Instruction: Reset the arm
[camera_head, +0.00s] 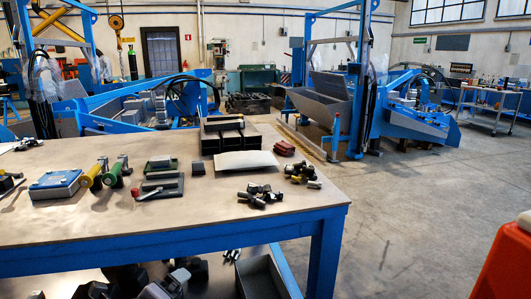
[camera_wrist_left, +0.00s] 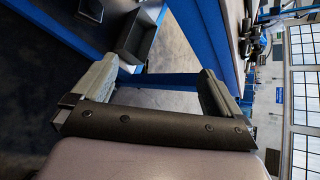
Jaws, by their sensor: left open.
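My left gripper (camera_wrist_left: 158,70) shows in the left wrist view. Its two grey fingers stand wide apart on a dark bar, with nothing held between them. A blue table beam and the floor show beyond the gap. I cannot make out my left arm for certain in the head view. My right gripper is in neither view.
A blue-legged workbench (camera_head: 100,217) holds a blue box (camera_head: 54,184), clamps and several dark fittings (camera_head: 262,195). A grey bin (camera_head: 262,278) is below; it also shows in the wrist view (camera_wrist_left: 137,38). A red-orange object (camera_head: 507,262) stands right. Floor between is clear.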

